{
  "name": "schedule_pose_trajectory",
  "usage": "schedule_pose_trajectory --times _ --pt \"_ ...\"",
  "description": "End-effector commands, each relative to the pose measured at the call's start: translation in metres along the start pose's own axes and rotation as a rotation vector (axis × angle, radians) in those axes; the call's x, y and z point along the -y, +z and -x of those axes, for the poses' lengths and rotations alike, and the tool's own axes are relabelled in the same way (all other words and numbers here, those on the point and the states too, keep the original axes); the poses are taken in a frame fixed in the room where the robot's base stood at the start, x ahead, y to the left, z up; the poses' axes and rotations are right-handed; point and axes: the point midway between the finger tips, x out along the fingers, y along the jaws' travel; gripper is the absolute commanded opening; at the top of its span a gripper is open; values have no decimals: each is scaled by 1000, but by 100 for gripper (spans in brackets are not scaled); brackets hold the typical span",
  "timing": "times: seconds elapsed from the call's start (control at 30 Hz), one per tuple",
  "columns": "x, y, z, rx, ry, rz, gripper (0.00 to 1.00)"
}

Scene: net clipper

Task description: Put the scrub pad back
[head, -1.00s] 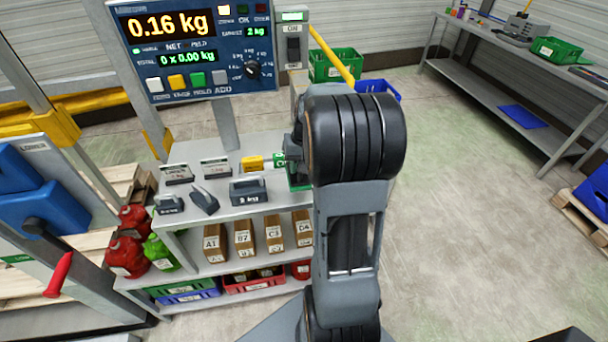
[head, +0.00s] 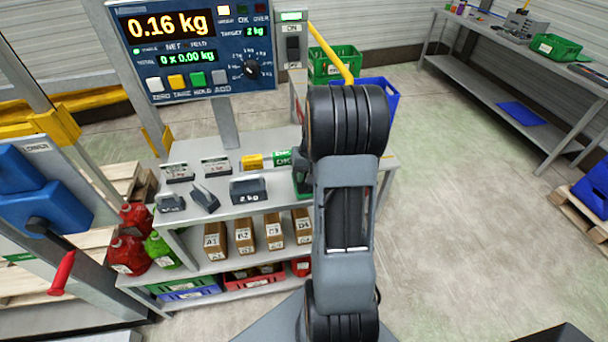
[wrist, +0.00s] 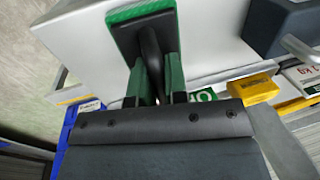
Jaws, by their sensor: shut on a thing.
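The scrub pad (wrist: 125,32), a flat green pad with a grey top and a dark handle, shows in the wrist view at the upper middle. My gripper (wrist: 155,72) is shut on its handle, with a green finger on each side. The pad is in front of a pale bench surface (wrist: 80,35); I cannot tell whether it touches it.
The bench (head: 225,160) carries grey weights, including a 2 kg one (head: 248,190), a yellow block (head: 252,161) and a green block (head: 283,158). The scale display (head: 195,50) reads 0.16 kg. A green crate (head: 335,65) and blue crate (head: 382,88) stand behind.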

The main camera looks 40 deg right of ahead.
Motion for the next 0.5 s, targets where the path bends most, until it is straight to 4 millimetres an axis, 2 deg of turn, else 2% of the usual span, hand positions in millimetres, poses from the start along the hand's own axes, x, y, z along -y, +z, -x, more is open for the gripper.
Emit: schedule_pose_trajectory --times 0.13,0.17,0.2,0.4,0.5 --pt "-1 0 -4 0 0 0 0" --pt "-1 0 -3 0 0 0 16" --pt "0 0 -3 0 0 0 20" --pt "0 0 -3 0 0 0 39" --pt "0 0 -3 0 0 0 39"
